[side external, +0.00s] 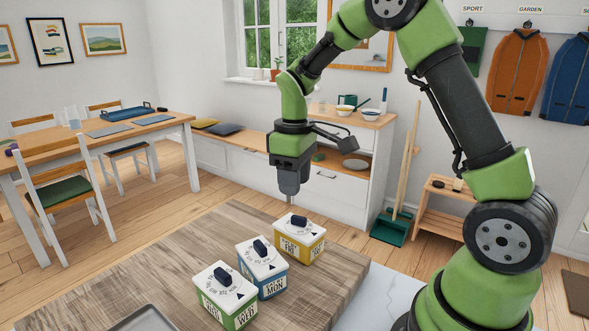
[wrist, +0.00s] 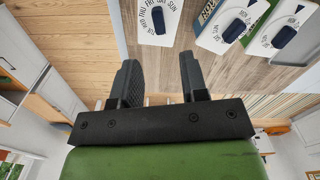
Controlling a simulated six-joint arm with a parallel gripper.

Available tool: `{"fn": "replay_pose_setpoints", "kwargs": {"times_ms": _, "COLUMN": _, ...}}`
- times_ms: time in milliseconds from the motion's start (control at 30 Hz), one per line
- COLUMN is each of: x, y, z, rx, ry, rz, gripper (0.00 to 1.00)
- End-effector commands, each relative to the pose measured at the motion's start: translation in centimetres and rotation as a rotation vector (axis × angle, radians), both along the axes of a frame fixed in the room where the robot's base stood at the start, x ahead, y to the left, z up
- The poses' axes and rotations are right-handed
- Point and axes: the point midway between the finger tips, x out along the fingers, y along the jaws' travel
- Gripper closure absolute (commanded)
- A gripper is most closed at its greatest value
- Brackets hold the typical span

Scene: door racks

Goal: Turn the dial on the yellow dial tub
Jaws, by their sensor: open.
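The yellow dial tub (side external: 299,246) stands on the wooden table, the farthest back of three tubs in the side view. Its white top has a ring of day labels and a dark blue dial knob (side external: 299,221). In the wrist view its white top (wrist: 148,32) and knob (wrist: 158,20) show at the top edge, while its yellow sides are out of sight. My gripper (side external: 289,190) hangs above the table, up and behind the yellow tub, apart from it. The wrist view shows my two fingers (wrist: 160,82) spread with nothing between them.
A blue dial tub (side external: 262,272) and a green dial tub (side external: 225,300) stand in a row nearer the camera. A grey tray (side external: 146,320) lies at the table's front edge. The wooden table (side external: 150,262) is clear left of the tubs.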

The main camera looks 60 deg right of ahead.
Motion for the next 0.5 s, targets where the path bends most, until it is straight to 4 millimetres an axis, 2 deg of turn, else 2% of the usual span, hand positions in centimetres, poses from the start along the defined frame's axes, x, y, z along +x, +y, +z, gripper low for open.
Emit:
{"fn": "replay_pose_setpoints", "kwargs": {"times_ms": 100, "x": 0.1, "y": 0.0, "z": 1.6, "rx": 0.0, "ry": -0.003, "rz": 0.001, "gripper": 0.6}}
{"fn": "replay_pose_setpoints", "kwargs": {"times_ms": 200, "x": 0.0, "y": 0.0, "z": 2.2, "rx": -0.001, "ry": 0.0, "rz": 0.0, "gripper": 0.6}}
{"fn": "replay_pose_setpoints", "kwargs": {"times_ms": 467, "x": 0.0, "y": 0.0, "z": 2.3, "rx": 0.0, "ry": 0.001, "rz": 0.001, "gripper": 0.6}}
{"fn": "replay_pose_setpoints", "kwargs": {"times_ms": 500, "x": 0.0, "y": 0.0, "z": 2.3, "rx": 0.0, "ry": 0.001, "rz": -0.001, "gripper": 0.66}}
